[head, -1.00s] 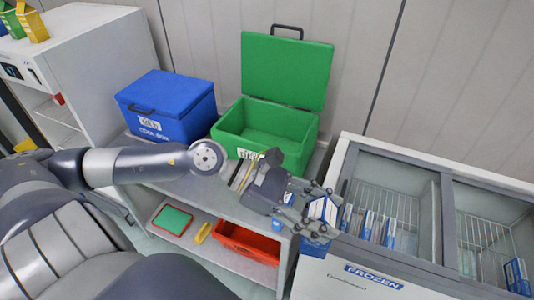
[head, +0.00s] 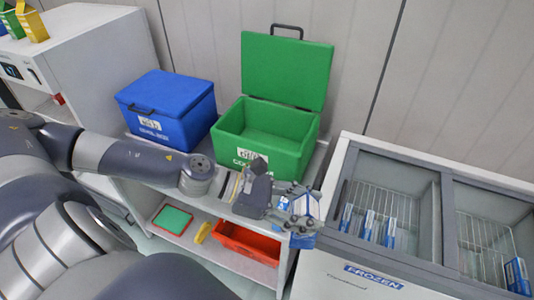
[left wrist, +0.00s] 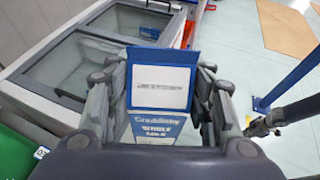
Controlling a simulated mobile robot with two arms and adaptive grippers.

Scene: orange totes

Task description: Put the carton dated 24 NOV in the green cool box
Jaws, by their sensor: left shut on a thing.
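My left gripper (head: 300,212) is shut on a blue and white carton (head: 310,204), held in front of the shelf unit and to the right of the green cool box. In the left wrist view the carton (left wrist: 160,88) sits upright between the fingers, with a white label whose print is too small to read. The green cool box (head: 290,160) stands open on the top shelf, its lid (head: 287,70) raised at the back. Its visible inside looks empty. A dark jointed part at the right of the left wrist view looks like my right gripper (left wrist: 262,122); its jaws are unclear.
A closed blue box (head: 180,105) stands left of the green one. A freezer (head: 345,240) with several blue and white cartons is at the right. A red tray (head: 247,243) and a green-topped tray (head: 172,219) lie on the lower shelf. A white cabinet (head: 95,60) is at left.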

